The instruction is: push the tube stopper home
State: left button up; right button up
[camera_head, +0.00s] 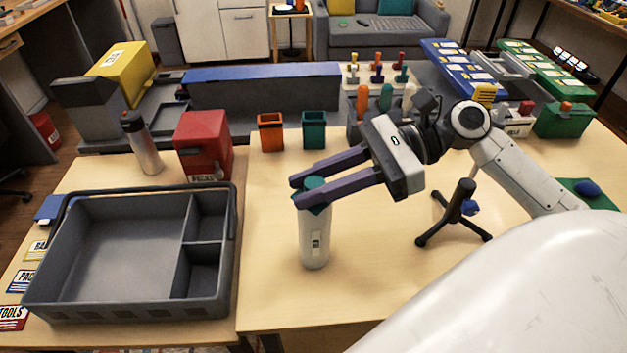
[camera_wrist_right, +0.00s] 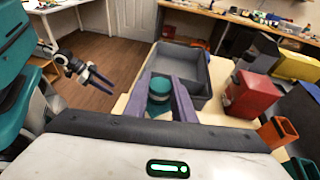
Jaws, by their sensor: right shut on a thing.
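A white tube (camera_head: 314,238) stands upright near the front edge of the table, with a teal stopper (camera_head: 314,183) at its top. My right gripper (camera_head: 303,192) reaches in from the right, its purple fingers shut on the stopper. The fingers hide part of the stopper, so I cannot tell how deep it sits in the tube. In the right wrist view the stopper (camera_wrist_right: 159,88) shows between the fingers. My left gripper (camera_wrist_right: 98,80) shows at the left of that view, away from the table, its fingers apart and empty.
A grey compartment tray (camera_head: 130,250) is left of the tube. A red box (camera_head: 203,146), an orange bin (camera_head: 270,133) and a teal bin (camera_head: 314,130) stand behind. A small black tripod (camera_head: 457,212) stands to the right. The table around the tube is clear.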

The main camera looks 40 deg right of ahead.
jog(key=o, duration=1.1)
notch_tip(320, 180, up, 10)
